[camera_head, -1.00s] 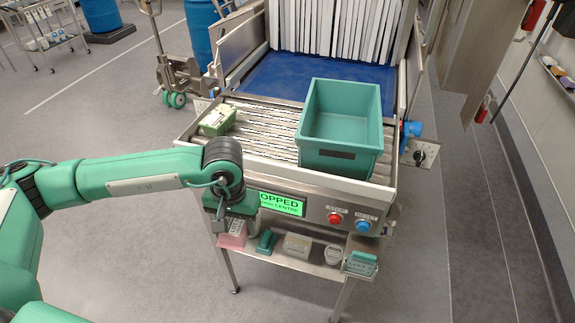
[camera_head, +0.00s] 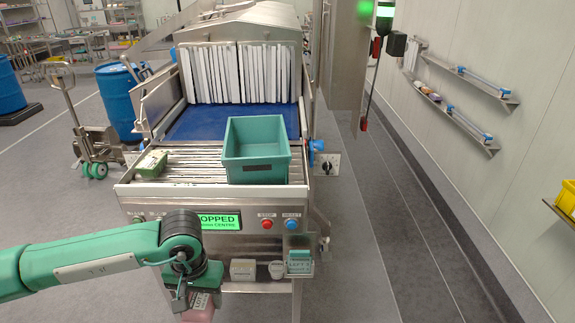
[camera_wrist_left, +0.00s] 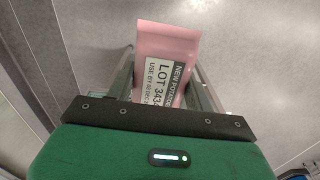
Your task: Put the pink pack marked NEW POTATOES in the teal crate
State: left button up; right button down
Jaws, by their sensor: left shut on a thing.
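The pink pack marked NEW POTATOES (camera_wrist_left: 166,52) is between the fingers of my left gripper (camera_wrist_left: 165,95) in the left wrist view, its printed label facing the camera. In the head view the left gripper (camera_head: 183,298) is shut on the pack (camera_head: 202,309), low in front of the conveyor at the left end of the shelf. The arm hides part of the pack. The teal crate (camera_head: 242,174) stands upright on the rollers, above and to the right of the gripper; I see no contents in it. My right gripper is not in view.
A green-and-white pack (camera_head: 151,163) lies on the rollers left of the crate. The control panel (camera_head: 217,221) fronts the conveyor. The shelf below holds a beige pack (camera_head: 243,269), a round white item (camera_head: 276,269) and a teal item (camera_head: 299,262). White strips hang behind the crate.

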aim_at(258, 155)
jog(key=j+z, duration=0.1)
jog(key=z, duration=1.45)
jog(key=k+j, duration=0.15)
jog(key=j, duration=0.3)
jog(key=k+j+z, duration=0.15)
jog(key=j, duration=0.25)
jog(key=k+j, duration=0.2)
jog(key=j, duration=0.2)
jog(key=k+j+z, duration=0.15)
jog(key=j, duration=0.25)
jog(key=k, duration=0.05)
